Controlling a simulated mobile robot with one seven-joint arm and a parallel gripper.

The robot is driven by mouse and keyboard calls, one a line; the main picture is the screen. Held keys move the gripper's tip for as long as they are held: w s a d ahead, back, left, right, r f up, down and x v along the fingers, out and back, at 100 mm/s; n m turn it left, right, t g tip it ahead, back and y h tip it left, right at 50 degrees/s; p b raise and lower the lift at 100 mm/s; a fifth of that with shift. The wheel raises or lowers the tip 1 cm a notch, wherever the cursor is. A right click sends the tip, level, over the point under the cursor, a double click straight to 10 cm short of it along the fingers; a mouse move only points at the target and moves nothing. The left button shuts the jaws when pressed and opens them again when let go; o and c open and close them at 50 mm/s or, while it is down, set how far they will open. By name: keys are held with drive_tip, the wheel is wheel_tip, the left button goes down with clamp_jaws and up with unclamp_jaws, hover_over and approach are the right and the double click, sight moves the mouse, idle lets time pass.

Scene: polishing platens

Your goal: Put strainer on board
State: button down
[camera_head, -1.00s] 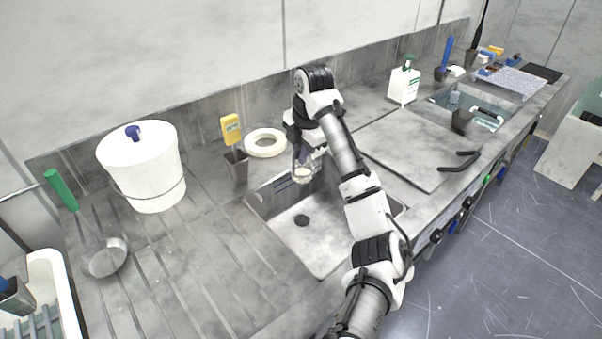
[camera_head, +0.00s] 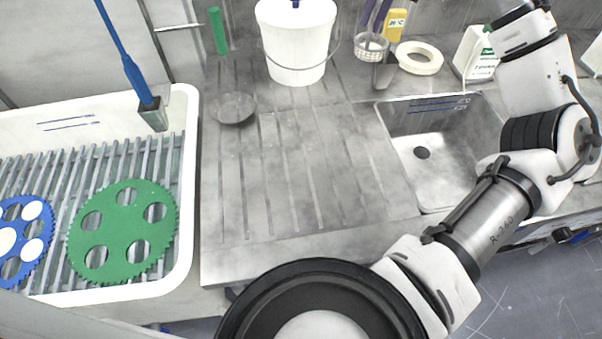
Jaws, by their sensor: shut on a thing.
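The strainer (camera_head: 371,47), a small pale basket with a mesh-like wall, hangs upright at the top of the view, between the white bucket and the yellow bottle. My gripper (camera_head: 375,22) is shut on it from above; only its dark purplish fingers show, and the rest is cut off by the top edge. The grooved grey draining board (camera_head: 345,205) lies below and to the left of the strainer in the picture, left of the sink. The strainer appears to be above the counter behind the board; its exact height is hard to tell.
The sink (camera_head: 445,160) is to the right. A white tub (camera_head: 190,225) holds a green disc (camera_head: 123,232). A white ring (camera_head: 419,58) lies behind the sink. The board's middle is clear.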

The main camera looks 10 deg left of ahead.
drive_tip(key=s+a+r+n+g+b, duration=0.1)
drive_tip(key=s+a+n+b, duration=0.1)
drive_tip(key=s+a+n, duration=0.65)
drive_tip(key=s+a+r+n+g+b, duration=0.1)
drive_tip(key=s+a+r+n+b, duration=0.15)
drive_tip(key=s+a, duration=0.6)
drive_tip(key=shift+n+h, duration=0.3)
drive_tip(key=shift+n, duration=0.1)
drive_tip(key=shift+s+d+f, duration=0.45)
drive_tip(key=shift+s+f, duration=0.15)
drive_tip(key=shift+f, duration=2.85)
drive_tip(key=shift+s+d+f, duration=0.45)
drive_tip(key=shift+s+f, duration=0.1)
drive_tip(key=shift+f, duration=2.95)
drive_tip(key=shift+s+d+f, duration=0.45)
drive_tip(key=shift+s+f, duration=0.15)
drive_tip(key=shift+f, duration=2.85)
drive_tip(key=shift+f+b, duration=0.2)
drive_tip(key=shift+b, duration=0.1)
drive_tip(key=c, duration=1.5)
unclamp_jaws()
drive_tip(key=shift+r, duration=0.15)
